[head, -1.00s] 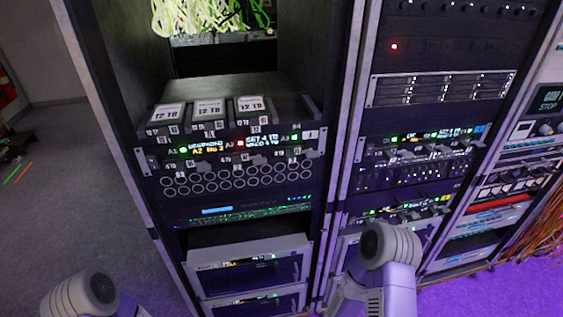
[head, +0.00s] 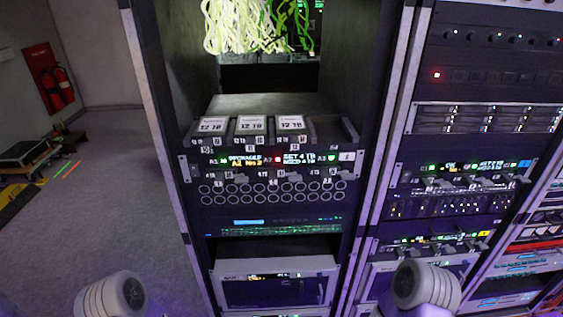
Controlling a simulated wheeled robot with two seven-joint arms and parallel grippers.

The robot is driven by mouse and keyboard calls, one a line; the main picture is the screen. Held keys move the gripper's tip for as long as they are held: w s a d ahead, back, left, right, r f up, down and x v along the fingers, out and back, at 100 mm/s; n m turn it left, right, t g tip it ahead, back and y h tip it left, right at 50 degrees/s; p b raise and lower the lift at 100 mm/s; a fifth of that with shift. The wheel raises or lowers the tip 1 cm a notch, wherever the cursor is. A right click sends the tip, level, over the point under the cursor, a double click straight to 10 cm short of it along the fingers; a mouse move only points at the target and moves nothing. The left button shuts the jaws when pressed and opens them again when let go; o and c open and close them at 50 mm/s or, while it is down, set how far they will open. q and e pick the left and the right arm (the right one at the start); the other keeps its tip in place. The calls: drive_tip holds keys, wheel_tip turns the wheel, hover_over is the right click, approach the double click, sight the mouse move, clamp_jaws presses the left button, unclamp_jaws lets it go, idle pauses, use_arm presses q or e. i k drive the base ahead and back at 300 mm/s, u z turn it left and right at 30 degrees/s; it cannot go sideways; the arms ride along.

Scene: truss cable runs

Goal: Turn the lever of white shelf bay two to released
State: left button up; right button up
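The shelf with a white tag (head: 345,156) sits in the left rack, near the middle of the head view. Its lit front panel (head: 258,160) shows small green, yellow and white text, with a green light and a red light. Small grey levers (head: 249,174) and number labels line its front edge; they are too small for me to tell bay two's lever or its position. Three drives labelled 12 TB (head: 251,124) sit in slots on top, and the rightmost slot looks empty. Neither gripper is in view; only rounded parts of my arms show at the bottom.
A second shelf with a blue tag (head: 524,163) and similar levers stands in the rack to the right. Green and white cables (head: 255,25) hang above the drives. The floor (head: 120,200) left of the racks is open. A fire extinguisher (head: 58,90) is on the far wall.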

sight(293, 177)
drive_tip(key=k, duration=1.25)
drive_tip(key=u, duration=0.75)
drive_tip(key=i, duration=1.45)
drive_tip(key=z, duration=0.75)
drive_tip(key=i, duration=0.35)
drive_tip(key=z, duration=0.5)
drive_tip(key=k, duration=0.6)
drive_tip(key=z, duration=0.55)
drive_tip(key=i, duration=0.35)
drive_tip(key=u, duration=0.55)
